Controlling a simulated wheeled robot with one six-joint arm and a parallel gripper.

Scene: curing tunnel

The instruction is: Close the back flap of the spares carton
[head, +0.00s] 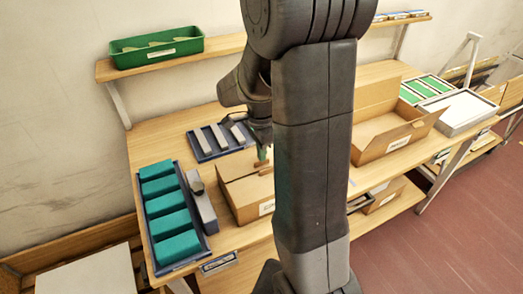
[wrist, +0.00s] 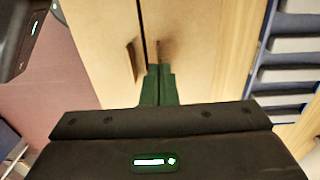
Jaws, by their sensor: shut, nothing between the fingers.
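A small brown carton (head: 245,193) stands mid-bench, its front label too small to read. Its top flaps look about flat, with a narrow dark seam between them. In the wrist view two flap panels (wrist: 105,40) and (wrist: 188,35) fill the middle, with small brown tabs near the seam. My gripper (wrist: 158,72) is shut and empty, its green fingertips right at the seam by one tab. In the head view my gripper (head: 262,157) is just above the carton; I cannot tell whether it touches. My arm hides the carton's right side.
A larger open carton (head: 405,138) with a raised flap stands right of my arm. A blue tray (head: 207,251) of teal blocks lies left, with grey bars (head: 202,205) beside it. Another blue tray (head: 203,155) lies behind. A shelf (head: 225,45) with a green bin (head: 157,47) overhangs the back.

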